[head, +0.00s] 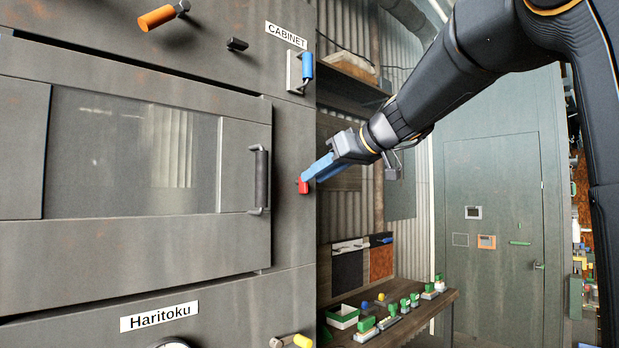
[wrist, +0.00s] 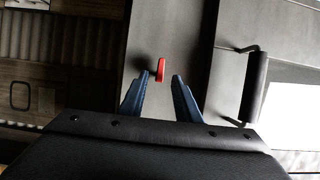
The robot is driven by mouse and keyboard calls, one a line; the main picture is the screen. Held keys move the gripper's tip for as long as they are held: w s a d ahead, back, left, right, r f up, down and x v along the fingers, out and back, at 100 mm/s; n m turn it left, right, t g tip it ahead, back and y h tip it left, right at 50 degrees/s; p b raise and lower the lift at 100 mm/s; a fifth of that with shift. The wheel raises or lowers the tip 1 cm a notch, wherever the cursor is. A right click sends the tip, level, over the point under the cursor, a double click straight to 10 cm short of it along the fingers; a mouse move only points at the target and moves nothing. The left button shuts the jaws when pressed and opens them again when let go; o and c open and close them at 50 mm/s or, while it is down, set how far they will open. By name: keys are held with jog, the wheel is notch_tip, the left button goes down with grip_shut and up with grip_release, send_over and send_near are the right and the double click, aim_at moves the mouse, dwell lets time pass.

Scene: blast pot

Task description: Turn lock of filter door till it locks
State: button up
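The filter door (head: 130,190) is a grey panel with a window and a dark vertical handle (head: 259,180); it looks closed in its frame. A small red lock (head: 303,186) sits on the frame just right of the door handle. In the wrist view the red lock (wrist: 160,70) stands upright between and just beyond the blue fingertips, nearer the left one. My gripper (head: 318,170) is at the lock in the head view. Its fingers are apart in the wrist view (wrist: 161,80). Whether the left finger touches the lock I cannot tell.
The door handle stands out close to the right of my gripper in the wrist view (wrist: 256,87). An orange knob (head: 158,17) and a blue-handled latch (head: 306,66) are above. A bench (head: 400,325) with several green-topped items stands behind at right.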

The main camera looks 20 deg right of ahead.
aim_at(302, 185)
jog(key=shift+p+x, duration=0.55)
jog(key=shift+x, duration=1.35)
grip_shut()
jog(key=shift+d+f, duration=0.1)
jog(key=shift+d+f+m+g+y+b, duration=0.15)
jog(key=shift+m+y+b, duration=1.3)
jog(key=shift+m, duration=0.8)
jog(key=shift+a+r+m+g+y+b, duration=0.1)
jog(key=shift+m+y+b, duration=0.9)
jog(key=shift+m+b, duration=1.1)
jog(key=shift+d+f+m+g+y+b, duration=0.15)
jog(key=shift+m+y+b, duration=1.2)
jog(key=shift+m, duration=1.1)
